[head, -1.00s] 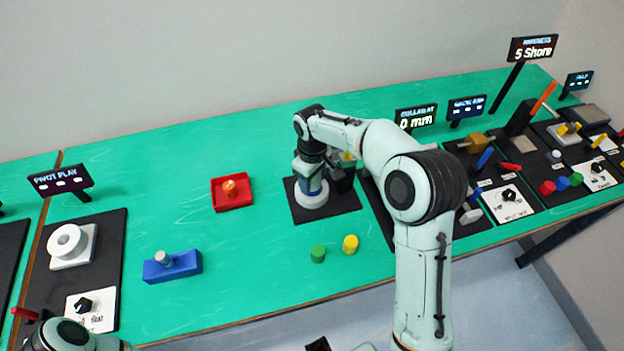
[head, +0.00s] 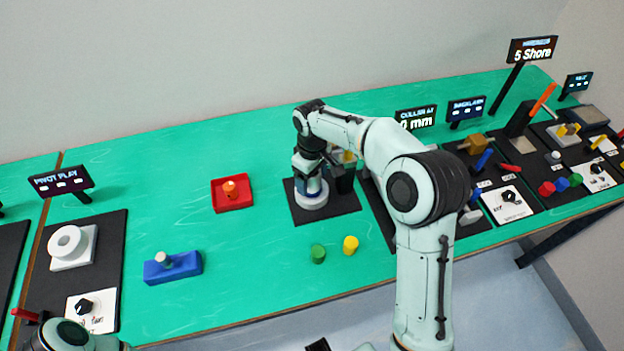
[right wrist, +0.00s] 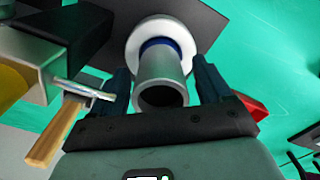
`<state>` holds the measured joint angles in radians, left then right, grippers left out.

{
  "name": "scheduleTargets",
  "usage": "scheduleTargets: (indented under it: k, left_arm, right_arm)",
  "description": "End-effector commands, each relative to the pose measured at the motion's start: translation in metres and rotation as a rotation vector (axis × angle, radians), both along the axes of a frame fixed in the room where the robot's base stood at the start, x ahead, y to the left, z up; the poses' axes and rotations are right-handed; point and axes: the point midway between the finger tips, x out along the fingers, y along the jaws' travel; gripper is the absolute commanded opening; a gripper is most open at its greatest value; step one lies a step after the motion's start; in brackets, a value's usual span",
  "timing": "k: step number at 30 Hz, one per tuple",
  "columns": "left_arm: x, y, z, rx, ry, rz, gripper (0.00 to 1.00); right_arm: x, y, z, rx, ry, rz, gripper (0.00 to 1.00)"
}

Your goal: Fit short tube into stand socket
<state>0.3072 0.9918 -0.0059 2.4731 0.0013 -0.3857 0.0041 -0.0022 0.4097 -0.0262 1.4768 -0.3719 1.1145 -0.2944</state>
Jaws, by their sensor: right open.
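A short grey tube (right wrist: 162,84) stands in the white round stand (right wrist: 135,40) on a black mat, its open end toward the camera in the right wrist view. A blue ring (right wrist: 160,44) shows where the tube meets the stand; how deep the tube sits cannot be told. In the head view the white stand (head: 312,202) is partly under my right gripper (head: 309,178). My right gripper (right wrist: 163,88) is open, with its dark fingers on either side of the tube and gaps visible. Only part of my left arm shows at the lower left; its gripper is out of view.
A dark block fixture with a yellow part (right wrist: 12,85) stands close beside the gripper. The green table is clear toward the back left.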

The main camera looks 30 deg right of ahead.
Motion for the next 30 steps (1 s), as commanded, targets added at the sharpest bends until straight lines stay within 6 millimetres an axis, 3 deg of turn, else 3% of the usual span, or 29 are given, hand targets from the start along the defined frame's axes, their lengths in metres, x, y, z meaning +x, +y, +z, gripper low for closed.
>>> scheduleTargets:
  k: [6, 13, 18, 30]
  left_arm:
    - [0.005, 0.000, 0.009, 0.000, -0.006, 0.000, 0.60]
    - [0.010, 0.000, 0.017, 0.000, -0.011, 0.000, 0.60]
    - [0.011, 0.000, 0.019, 0.000, -0.012, 0.000, 0.60]
    - [0.011, 0.000, 0.019, 0.000, -0.012, 0.000, 0.60]
  right_arm:
    - [0.001, 0.000, 0.052, 0.001, -0.006, 0.000, 0.78]
    - [0.001, 0.001, 0.091, 0.002, -0.004, 0.001, 0.78]
    - [0.000, 0.001, 0.102, 0.001, -0.002, 0.001, 0.78]
    - [0.000, 0.000, 0.103, 0.000, 0.000, 0.001, 0.78]
